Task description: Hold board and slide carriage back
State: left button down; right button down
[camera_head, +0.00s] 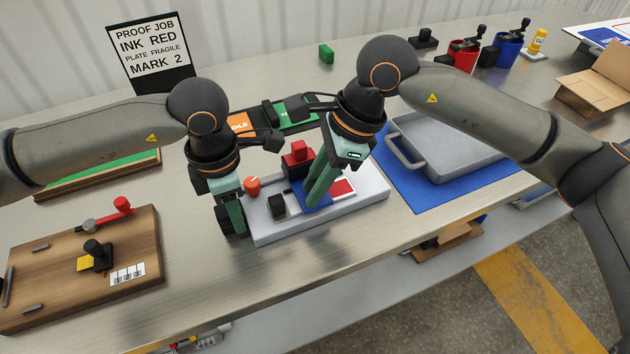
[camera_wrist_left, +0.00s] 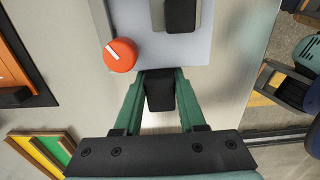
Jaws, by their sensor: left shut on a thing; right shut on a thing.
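The light grey board (camera_head: 265,233) lies on the metal table in front of me. It carries an orange knob (camera_head: 252,186), a black block (camera_head: 278,206), a red-topped black block (camera_head: 298,158) and a blue carriage (camera_head: 318,207). My left gripper (camera_head: 232,222) is at the board's left end. The left wrist view shows its fingers (camera_wrist_left: 160,84) shut on a black grip (camera_wrist_left: 159,94) at the board's edge, beside the knob (camera_wrist_left: 119,55). My right gripper (camera_head: 313,194) points down at the blue carriage and is shut on a part of it, mostly hidden by the fingers.
A grey tray (camera_head: 398,128) on a blue mat (camera_head: 407,201) stands to the right. A wooden board with a red lever (camera_head: 143,240) lies at the left. Orange and green pads (camera_head: 298,111) sit behind the board. The table's front edge is close in front.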

jog(key=shift+d, duration=0.15)
dwell(0.5)
pick_arm(q)
jog(key=shift+a, duration=0.1)
pick_arm(e)
jog(key=w+d, duration=0.1)
jog(key=d, duration=0.2)
jog(key=w+d, duration=0.1)
jog(key=d, duration=0.3)
jog(key=w+d, duration=0.2)
jog(key=d, duration=0.1)
jog(key=shift+d, duration=0.35)
jog(key=c, duration=0.7)
grip_release()
jog(key=shift+a, duration=0.1)
jog(key=v, duration=1.2)
jog(key=shift+a+r, duration=0.1)
pick_arm(q)
jog(key=shift+c, duration=2)
grip_release()
